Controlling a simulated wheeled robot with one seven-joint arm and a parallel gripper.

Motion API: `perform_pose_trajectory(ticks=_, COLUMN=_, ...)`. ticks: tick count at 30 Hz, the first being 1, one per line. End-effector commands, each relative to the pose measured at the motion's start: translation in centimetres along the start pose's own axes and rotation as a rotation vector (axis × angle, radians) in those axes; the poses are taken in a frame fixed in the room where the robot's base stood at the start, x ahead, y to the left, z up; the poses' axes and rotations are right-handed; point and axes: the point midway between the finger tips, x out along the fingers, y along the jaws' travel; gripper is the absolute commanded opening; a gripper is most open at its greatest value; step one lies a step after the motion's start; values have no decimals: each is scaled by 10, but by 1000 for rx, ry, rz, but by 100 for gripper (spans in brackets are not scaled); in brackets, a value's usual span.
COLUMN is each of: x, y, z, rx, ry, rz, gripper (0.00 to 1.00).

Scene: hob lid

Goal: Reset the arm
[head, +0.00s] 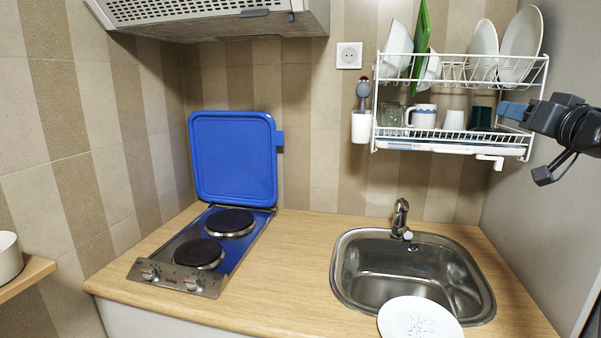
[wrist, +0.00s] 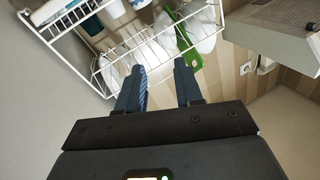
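My gripper (head: 512,110) is at the right of the head view, beside the right end of the wall dish rack (head: 460,149). In the wrist view my gripper (wrist: 160,66) points towards the rack, with its two fingers apart and nothing visible between them. The blue hob lid (head: 235,158) stands upright behind the two-plate hob (head: 205,250). A small tab sticks out of the lid's right edge. Both black hotplates are uncovered.
The rack holds plates, a green board (head: 421,40) and cups. A range hood (head: 215,18) hangs at upper left. A sink (head: 410,268) with a tap and a white plate (head: 420,320) lies below. The counter between hob and sink is clear.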

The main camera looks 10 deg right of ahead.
Motion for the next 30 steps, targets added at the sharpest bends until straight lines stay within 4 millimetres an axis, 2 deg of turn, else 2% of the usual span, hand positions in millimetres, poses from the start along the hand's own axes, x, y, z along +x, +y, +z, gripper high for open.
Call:
perform_pose_trajectory(ticks=1, x=-3, y=-2, z=32, rx=15, ry=-16, rz=8, gripper=35)
perform_pose_trajectory(ticks=6, x=-23, y=-14, z=119, rx=44, ry=-42, rz=36, gripper=35)
perform_pose_trajectory(ticks=11, x=-54, y=-29, z=193, rx=56, ry=-71, rz=61, gripper=35)
perform_pose_trajectory(ticks=15, x=-89, y=-44, z=250, rx=58, ry=-98, rz=79, gripper=35)
perform_pose_trajectory(ticks=20, x=-137, y=-62, z=307, rx=47, ry=-131, rz=94, gripper=35)
perform_pose_trajectory(ticks=24, x=-185, y=-78, z=347, rx=29, ry=-161, rz=101, gripper=35)
perform_pose_trajectory(ticks=30, x=-259, y=-99, z=388, rx=-11, ry=-204, rz=98, gripper=35)
